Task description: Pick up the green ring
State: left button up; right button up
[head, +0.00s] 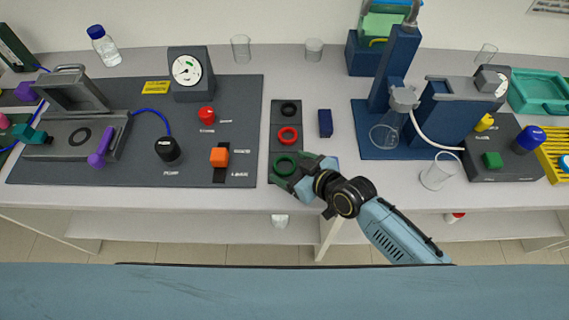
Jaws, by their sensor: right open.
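The green ring (284,164) lies on the lowest spot of a dark ring holder strip (271,136) in the middle of the bench. A red ring (288,135) and a black ring (290,109) lie above it on the same strip. My right gripper (293,183) is open, just at the lower right of the green ring, with its arm coming in from the lower right. It partly covers the strip's lower end. I cannot tell whether the fingers touch the ring. My left gripper is not in view.
A small dark blue block (325,123) stands right of the strip. A grey panel (245,100) with a gauge (187,70), knobs and an orange lever knob (219,157) lies left. A glass beaker (440,171) and a blue stand (393,68) with a flask are right.

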jog(key=shift+w+a+f, duration=0.2)
jog(key=c, duration=1)
jog(key=shift+c, duration=0.2)
notch_tip(320, 180, up, 10)
jog(key=p, duration=0.1)
